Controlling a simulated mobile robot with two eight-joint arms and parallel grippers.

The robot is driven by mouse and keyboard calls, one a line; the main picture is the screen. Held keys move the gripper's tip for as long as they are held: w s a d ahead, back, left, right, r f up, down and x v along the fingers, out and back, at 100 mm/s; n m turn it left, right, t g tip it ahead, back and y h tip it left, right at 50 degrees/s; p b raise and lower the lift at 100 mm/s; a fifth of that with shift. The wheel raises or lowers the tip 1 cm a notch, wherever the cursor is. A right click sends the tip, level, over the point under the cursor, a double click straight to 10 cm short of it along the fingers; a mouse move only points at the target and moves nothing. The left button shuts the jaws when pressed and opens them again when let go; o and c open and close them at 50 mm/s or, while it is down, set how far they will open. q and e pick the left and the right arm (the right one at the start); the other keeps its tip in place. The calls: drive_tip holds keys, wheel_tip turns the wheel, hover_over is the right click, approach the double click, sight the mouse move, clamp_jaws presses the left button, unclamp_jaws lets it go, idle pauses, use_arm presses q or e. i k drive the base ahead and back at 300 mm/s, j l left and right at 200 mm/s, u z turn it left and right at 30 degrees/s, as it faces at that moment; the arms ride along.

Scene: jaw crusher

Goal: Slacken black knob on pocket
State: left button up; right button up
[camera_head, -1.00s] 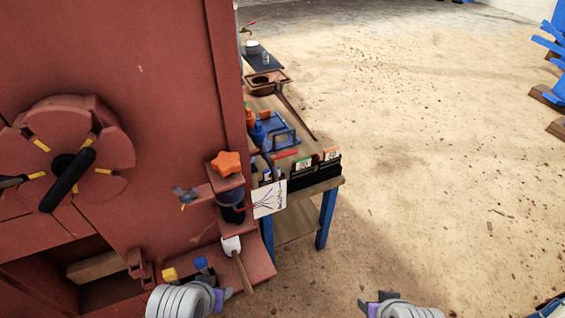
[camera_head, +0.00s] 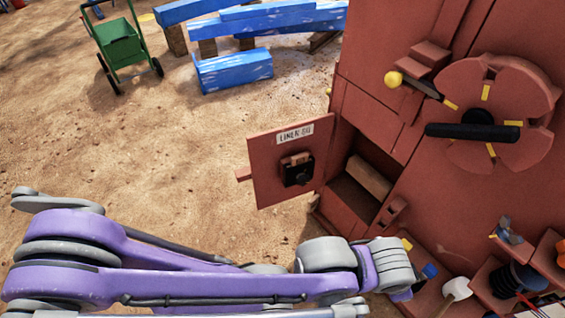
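A red door panel (camera_head: 265,160) with a white label hangs open at the left of the red machine. It carries a black knob-like fitting (camera_head: 298,172) with a tan piece above it. To its right is an open pocket (camera_head: 350,194) in the machine, with a wooden block (camera_head: 370,177) inside. My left gripper (camera_head: 402,294) is low in the view, below and right of the panel and apart from it. Its purple tip shows, but its jaw opening cannot be made out. My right gripper is not in view.
A round red wheel (camera_head: 533,92) with a black bar handle (camera_head: 472,131) is on the machine face, beside a yellow-ended lever (camera_head: 393,78). A white-headed tool (camera_head: 456,288) and a black spool (camera_head: 518,278) sit lower right. Sandy floor is open at left.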

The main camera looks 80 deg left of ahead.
sight(303, 180)
drive_tip(key=k+j, duration=0.2)
drive_tip(key=j, duration=0.3)
drive_tip(key=k+j, duration=0.25)
drive_tip(key=j, duration=0.2)
drive_tip(key=k+j, duration=0.2)
drive_tip(key=j, duration=0.3)
drive_tip(key=k+j, duration=0.25)
drive_tip(key=j, duration=0.25)
drive_tip(key=k+j, duration=0.2)
drive_tip(key=j, duration=0.25)
drive_tip(key=k+j, duration=0.25)
drive_tip(key=j, duration=0.25)
drive_tip(key=k+j, duration=0.2)
drive_tip(key=j, duration=0.3)
drive_tip(key=k+j, duration=0.2)
drive_tip(key=j, duration=0.3)
drive_tip(key=i+j+z, duration=0.35)
drive_tip(key=j+z, duration=0.15)
drive_tip(key=j, duration=0.2)
drive_tip(key=l+u, duration=0.5)
drive_tip(key=u, duration=0.2)
drive_tip(key=k+l+u, duration=0.1)
drive_tip(key=u, duration=0.3)
drive_tip(key=k+l+u, duration=0.1)
drive_tip(key=l, duration=0.25)
drive_tip(key=k+l+u, duration=0.25)
drive_tip(key=k+l, duration=0.2)
drive_tip(key=l, duration=0.25)
